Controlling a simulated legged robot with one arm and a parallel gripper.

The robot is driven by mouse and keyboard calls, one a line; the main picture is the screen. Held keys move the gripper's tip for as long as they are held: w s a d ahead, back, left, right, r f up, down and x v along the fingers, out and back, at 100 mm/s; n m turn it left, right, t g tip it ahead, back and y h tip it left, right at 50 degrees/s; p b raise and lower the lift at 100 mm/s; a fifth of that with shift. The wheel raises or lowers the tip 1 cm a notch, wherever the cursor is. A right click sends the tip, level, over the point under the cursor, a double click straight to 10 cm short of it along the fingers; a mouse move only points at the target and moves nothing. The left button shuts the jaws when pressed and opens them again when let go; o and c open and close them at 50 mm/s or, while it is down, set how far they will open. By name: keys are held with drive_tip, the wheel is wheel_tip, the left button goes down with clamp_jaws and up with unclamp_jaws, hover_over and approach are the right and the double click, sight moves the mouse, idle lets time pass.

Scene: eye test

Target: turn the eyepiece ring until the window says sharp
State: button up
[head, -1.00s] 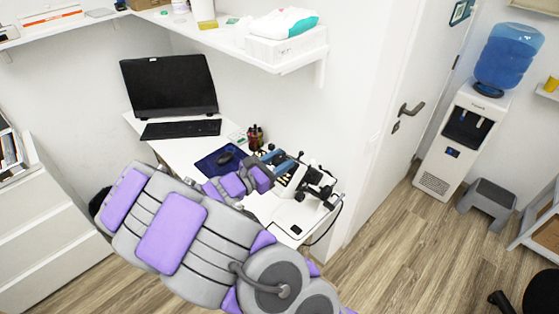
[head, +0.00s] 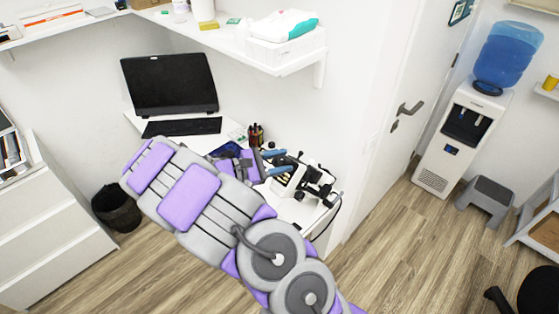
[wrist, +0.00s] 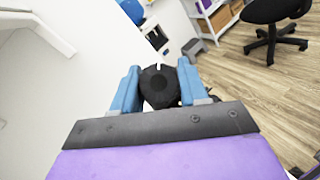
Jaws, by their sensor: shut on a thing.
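A white and black eye-test instrument (head: 289,187) stands on the right part of the white desk in the head view. My gripper (head: 281,161) reaches it from the left, its blue fingers at the instrument's near left side. In the wrist view my gripper (wrist: 159,82) is shut on a round black eyepiece ring (wrist: 158,86), one blue finger on each side. A small light mark shows at the ring's top edge. No readable window shows in either view, so I cannot tell what it says.
The desk also bears a dark monitor (head: 168,84), a keyboard (head: 181,127) and a pen holder (head: 256,135) close behind my gripper. A shelf (head: 291,67) hangs above. A black bin (head: 117,209) stands at left. The floor (head: 390,255) at front right is mostly clear.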

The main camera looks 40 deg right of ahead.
idle(0.4)
drive_tip(key=o, duration=1)
drive_tip(key=p+v, duration=0.1)
drive_tip(key=v, duration=1.6)
drive_tip(key=shift+w+a+p, duration=0.15)
drive_tip(key=shift+a+p, duration=0.15)
drive_tip(key=shift+p, duration=0.1)
